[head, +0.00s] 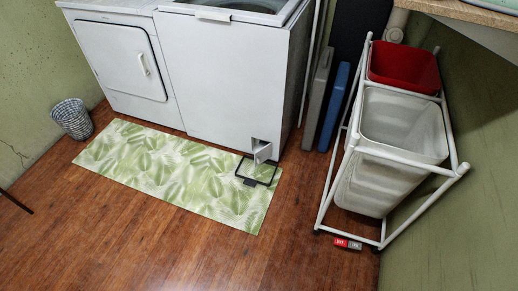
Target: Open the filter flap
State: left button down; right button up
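The filter flap (263,153) is a small white panel at the lower right corner of the white washer's front (220,95). It appears to stand out from the front at an angle, with a grey recess showing above it. How far it is open is hard to tell at this size. Neither of my grippers is in view.
A white dryer (118,60) stands left of the washer. A rolling hamper rack (330,190) stands right, beside a red-and-grey object (347,243). Wooden floor in front is clear.

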aim_at(264, 154)
jog(key=i+j+z, duration=0.3)
jog(key=j+z, duration=0.3)
jog(key=i+j+z, duration=0.3)
jog(key=k+l, duration=0.05)
jog(key=k, duration=0.05)
